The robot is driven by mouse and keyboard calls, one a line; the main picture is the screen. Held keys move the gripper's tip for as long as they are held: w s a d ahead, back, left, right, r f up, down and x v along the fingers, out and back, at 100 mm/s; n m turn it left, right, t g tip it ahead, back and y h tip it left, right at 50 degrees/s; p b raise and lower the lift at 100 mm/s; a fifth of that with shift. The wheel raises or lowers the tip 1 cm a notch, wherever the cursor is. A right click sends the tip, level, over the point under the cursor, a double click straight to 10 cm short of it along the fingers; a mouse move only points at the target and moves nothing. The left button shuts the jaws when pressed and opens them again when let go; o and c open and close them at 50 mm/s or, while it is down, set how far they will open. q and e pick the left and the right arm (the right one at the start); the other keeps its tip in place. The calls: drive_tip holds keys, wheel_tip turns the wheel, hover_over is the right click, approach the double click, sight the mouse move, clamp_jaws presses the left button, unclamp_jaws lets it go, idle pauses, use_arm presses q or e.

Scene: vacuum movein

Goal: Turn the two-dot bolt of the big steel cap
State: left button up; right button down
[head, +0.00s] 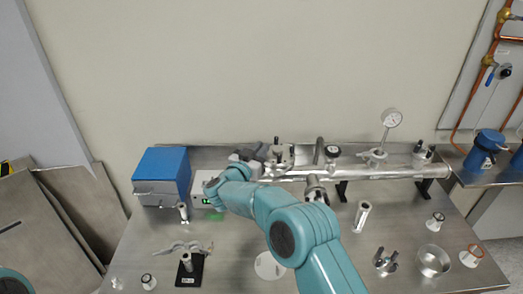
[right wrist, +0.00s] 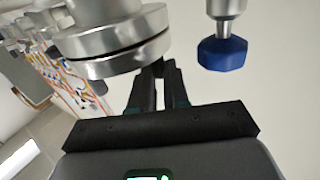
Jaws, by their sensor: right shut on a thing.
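The big steel cap (head: 279,153) is at the left end of the long horizontal steel tube, with several bolts standing out of it. In the right wrist view a thick steel disc pair (right wrist: 112,42) fills the upper left, close to the fingers. My right gripper (head: 262,154) reaches the cap's left side. In the right wrist view its dark fingers (right wrist: 158,78) are together at the disc's rim, shut on what seems to be a bolt. The bolt is mostly hidden, and its dots cannot be seen. My left gripper is out of view.
A blue knob (right wrist: 222,53) hangs right of the fingers in the right wrist view. The wall behind is bare.

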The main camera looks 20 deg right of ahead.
drive_tip(key=shift+m+g+h, duration=0.6)
drive_tip(key=shift+g, duration=0.2)
drive_tip(key=shift+w+r+m+g+h, duration=0.1)
drive_tip(key=shift+r+m+g+h, duration=0.05)
drive_tip(key=shift+m+g+h, duration=0.15)
drive_tip(key=c, duration=1.4)
unclamp_jaws()
drive_tip(key=b+v, duration=0.3)
drive_tip(key=v, duration=1.3)
drive_tip(key=shift+s+a, duration=0.2)
